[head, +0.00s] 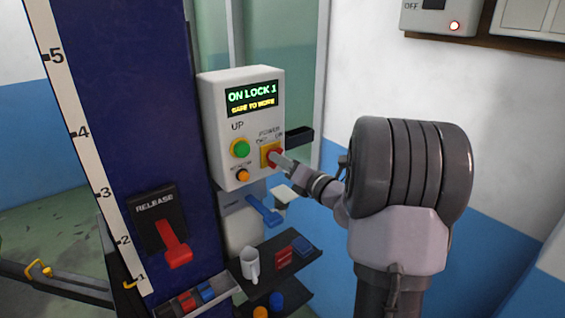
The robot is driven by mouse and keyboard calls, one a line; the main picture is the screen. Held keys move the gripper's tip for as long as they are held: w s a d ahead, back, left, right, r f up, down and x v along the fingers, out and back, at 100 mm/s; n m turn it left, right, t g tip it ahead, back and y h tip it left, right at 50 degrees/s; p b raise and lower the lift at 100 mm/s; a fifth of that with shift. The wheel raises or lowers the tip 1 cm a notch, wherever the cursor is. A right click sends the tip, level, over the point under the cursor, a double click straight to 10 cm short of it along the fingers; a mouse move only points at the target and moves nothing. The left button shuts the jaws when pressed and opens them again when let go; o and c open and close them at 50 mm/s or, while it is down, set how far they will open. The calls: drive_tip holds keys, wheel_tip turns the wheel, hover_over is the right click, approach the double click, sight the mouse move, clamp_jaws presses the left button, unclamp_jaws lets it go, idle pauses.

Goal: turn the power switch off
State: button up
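The white control box (212,120) is on the lift column, with a lit display (252,97) reading "ON LOCK 1" and "SAFE TO MOVE". The power switch (265,153) is a yellow plate with a red knob, at the box's lower right, under the labels "POWER", "OFF" and "ON". My gripper (283,161) reaches in from the right, its tip at the red knob and partly covering it. Whether it touches or grips the knob is too small to tell. A green UP button (240,149) and an orange button (242,175) are left of the switch.
A red RELEASE lever (175,245) is on the blue column (130,120). Below the box are a blue lever (264,211) and a dark shelf (290,262) with a white mug (250,264). Another box (440,18) with a red light hangs on the wall at upper right.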

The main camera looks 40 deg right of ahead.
clamp_jaws()
drive_tip(key=shift+n+b, duration=0.3)
drive_tip(key=shift+n, duration=0.1)
drive_tip(key=n+b, duration=1.5)
drive_tip(key=shift+f, duration=0.15)
drive_tip(key=shift+b, duration=0.4)
drive_tip(key=shift+o, duration=1.7)
unclamp_jaws()
